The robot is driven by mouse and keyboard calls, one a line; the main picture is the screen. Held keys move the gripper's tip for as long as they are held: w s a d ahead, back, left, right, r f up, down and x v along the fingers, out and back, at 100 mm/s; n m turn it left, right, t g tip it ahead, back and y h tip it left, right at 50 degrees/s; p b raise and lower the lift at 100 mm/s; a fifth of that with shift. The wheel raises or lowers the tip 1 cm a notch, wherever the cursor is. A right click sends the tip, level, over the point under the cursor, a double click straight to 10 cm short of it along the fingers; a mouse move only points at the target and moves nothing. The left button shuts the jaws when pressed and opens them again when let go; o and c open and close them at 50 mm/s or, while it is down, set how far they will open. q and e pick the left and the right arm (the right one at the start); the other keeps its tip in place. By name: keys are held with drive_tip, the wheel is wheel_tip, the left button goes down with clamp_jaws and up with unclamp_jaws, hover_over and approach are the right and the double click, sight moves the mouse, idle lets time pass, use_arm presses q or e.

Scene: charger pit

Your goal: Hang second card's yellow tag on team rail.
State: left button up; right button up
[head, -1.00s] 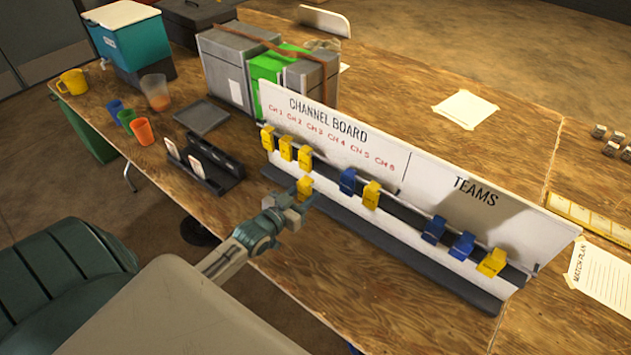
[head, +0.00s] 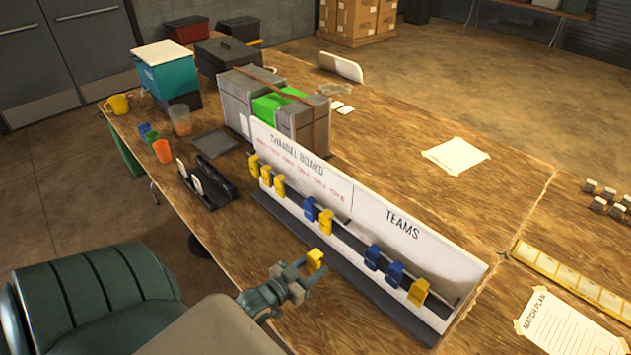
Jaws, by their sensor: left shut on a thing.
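My left gripper (head: 302,279) is shut on a yellow tag (head: 315,259) and holds it in front of the board, left of the team section. The white board (head: 350,203) reads CHANNEL BOARD on its left and TEAMS on its right. Along the channel rail hang three yellow tags (head: 266,175) at the left, then a blue tag (head: 310,208) and a yellow tag (head: 326,222). On the team rail (head: 446,305) hang two blue tags (head: 372,257) and a yellow tag (head: 418,292) at the right. Two pale cards (head: 196,183) stand in a black holder (head: 222,190). My right gripper is out of view.
Grey and green cases (head: 302,125) stand behind the board. Cups (head: 162,151), a grey tray (head: 214,143) and a teal cooler (head: 165,70) are at the left. A green chair (head: 95,290) is in front. The table right of the board holds a match plan sheet (head: 570,320).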

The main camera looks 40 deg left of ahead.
use_arm(q)
drive_tip(key=shift+w+a+f+b, duration=0.15)
drive_tip(key=shift+w+b, duration=0.2)
drive_tip(key=shift+w, duration=0.55)
drive_tip(key=w+b, duration=0.3)
drive_tip(key=w, duration=0.1)
drive_tip(key=w+b, duration=0.3)
drive_tip(key=w+d+b, duration=0.1)
drive_tip(key=w+b, duration=0.3)
drive_tip(key=shift+w+d, duration=0.1)
drive_tip(key=shift+w, duration=0.2)
drive_tip(key=shift+w+f+b, duration=0.1)
drive_tip(key=shift+f+b, duration=0.4)
drive_tip(key=shift+b, duration=0.05)
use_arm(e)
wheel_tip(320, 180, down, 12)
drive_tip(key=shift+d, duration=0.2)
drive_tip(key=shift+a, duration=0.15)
use_arm(q)
drive_tip(key=o, duration=1)
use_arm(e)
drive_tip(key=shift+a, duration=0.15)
